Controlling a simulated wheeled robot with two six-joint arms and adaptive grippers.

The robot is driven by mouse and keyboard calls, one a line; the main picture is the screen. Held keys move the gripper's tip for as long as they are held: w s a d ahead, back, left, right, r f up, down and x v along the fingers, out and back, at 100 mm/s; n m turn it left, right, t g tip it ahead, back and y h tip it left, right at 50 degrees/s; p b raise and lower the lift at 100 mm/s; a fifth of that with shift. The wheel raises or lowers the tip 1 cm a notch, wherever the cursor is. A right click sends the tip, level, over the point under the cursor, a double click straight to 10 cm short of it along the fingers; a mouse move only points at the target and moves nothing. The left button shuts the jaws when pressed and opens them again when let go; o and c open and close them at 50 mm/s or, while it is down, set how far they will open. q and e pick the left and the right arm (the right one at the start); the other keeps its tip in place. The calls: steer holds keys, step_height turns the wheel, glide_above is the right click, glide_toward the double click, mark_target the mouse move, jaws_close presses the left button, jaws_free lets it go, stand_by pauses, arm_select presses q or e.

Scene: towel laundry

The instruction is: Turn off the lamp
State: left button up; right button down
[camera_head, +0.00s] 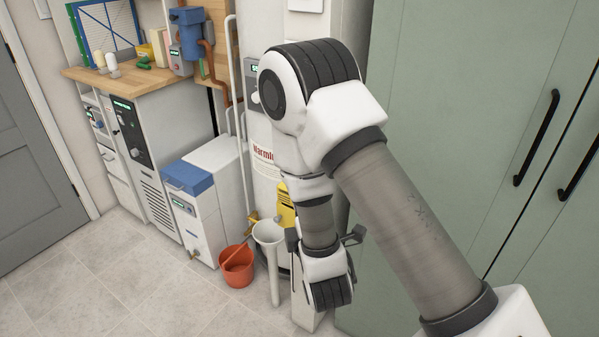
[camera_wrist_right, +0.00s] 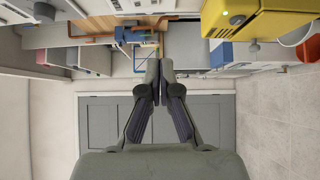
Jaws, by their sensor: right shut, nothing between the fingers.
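I cannot make out a lamp in either view. My right arm reaches in from the lower right in the head view and bends down in front of the white tank. In the right wrist view my right gripper (camera_wrist_right: 155,82) is shut, its fingertips together with nothing between them. It points toward the shelves and pipes at the top of that view and touches nothing that I can see. In the head view its fingertips are not clear behind the wrist. My left gripper is not in view.
A white tank (camera_head: 264,160) stands behind my arm, beside a yellow device (camera_head: 285,207) that also shows in the right wrist view (camera_wrist_right: 270,20). A red bucket (camera_head: 237,268) and a white funnel pipe (camera_head: 269,235) are near. Green cabinets (camera_head: 455,120) stand right; floor is clear left.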

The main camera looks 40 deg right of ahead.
step_height(320, 180, up, 2)
steer(key=shift+d+n+t, duration=0.1)
steer(key=shift+n+t, duration=0.3)
steer(key=shift+t, duration=0.1)
steer(key=shift+w, duration=0.1)
steer(key=s+d+p+x, duration=0.1)
steer(key=d+p+x, duration=0.1)
steer(key=x, duration=1)
steer(key=shift+w+d+r, duration=0.2)
steer(key=shift+d, duration=0.35)
